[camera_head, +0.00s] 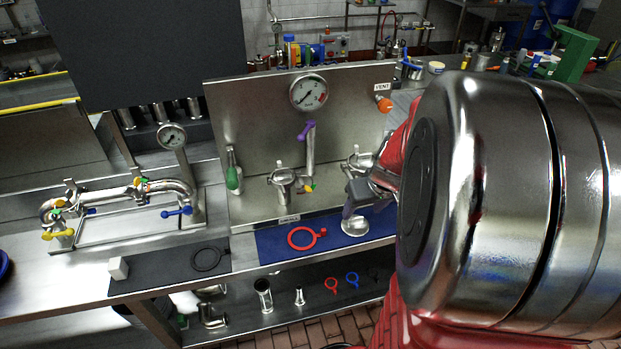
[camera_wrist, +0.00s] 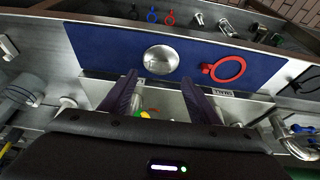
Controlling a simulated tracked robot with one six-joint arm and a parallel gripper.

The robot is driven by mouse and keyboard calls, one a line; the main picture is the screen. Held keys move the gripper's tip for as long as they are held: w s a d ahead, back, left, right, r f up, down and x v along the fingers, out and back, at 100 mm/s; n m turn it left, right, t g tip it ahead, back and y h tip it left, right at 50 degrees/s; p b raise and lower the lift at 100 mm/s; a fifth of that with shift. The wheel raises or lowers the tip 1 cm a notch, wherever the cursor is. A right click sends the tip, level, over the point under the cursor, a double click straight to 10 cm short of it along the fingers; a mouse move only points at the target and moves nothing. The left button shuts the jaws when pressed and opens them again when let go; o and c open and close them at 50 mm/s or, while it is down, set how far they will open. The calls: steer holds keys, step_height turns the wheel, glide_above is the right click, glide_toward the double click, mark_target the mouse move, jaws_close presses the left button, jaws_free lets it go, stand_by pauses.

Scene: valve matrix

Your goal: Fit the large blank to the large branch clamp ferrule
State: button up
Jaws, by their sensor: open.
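A round, shiny domed metal piece, apparently the large blank (camera_head: 356,226), lies on the blue mat; it also shows in the wrist view (camera_wrist: 160,60). My gripper (camera_head: 349,208) is open and empty above the mat, beside the blank in the head view. In the wrist view its two dark fingers (camera_wrist: 158,80) point toward the blank, which lies just beyond the tips. Two upright clamped metal branches stand behind the mat, one at left (camera_head: 283,184) and one at right (camera_head: 359,163), partly hidden by my arm. I cannot tell for certain which is the large branch ferrule.
A red ring (camera_head: 301,238) with a tab lies on the mat (camera_head: 268,250), left of the blank; it also shows in the wrist view (camera_wrist: 228,70). A gauge (camera_head: 308,93) and purple-handled valve (camera_head: 307,130) stand behind. A lower shelf holds rings and fittings.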

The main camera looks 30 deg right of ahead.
mark_target(357, 219)
steer(key=shift+w+f, duration=0.15)
steer(key=shift+f, duration=0.25)
steer(key=shift+x, duration=2.6)
steer(key=shift+d, duration=0.1)
steer(key=c, duration=1.2)
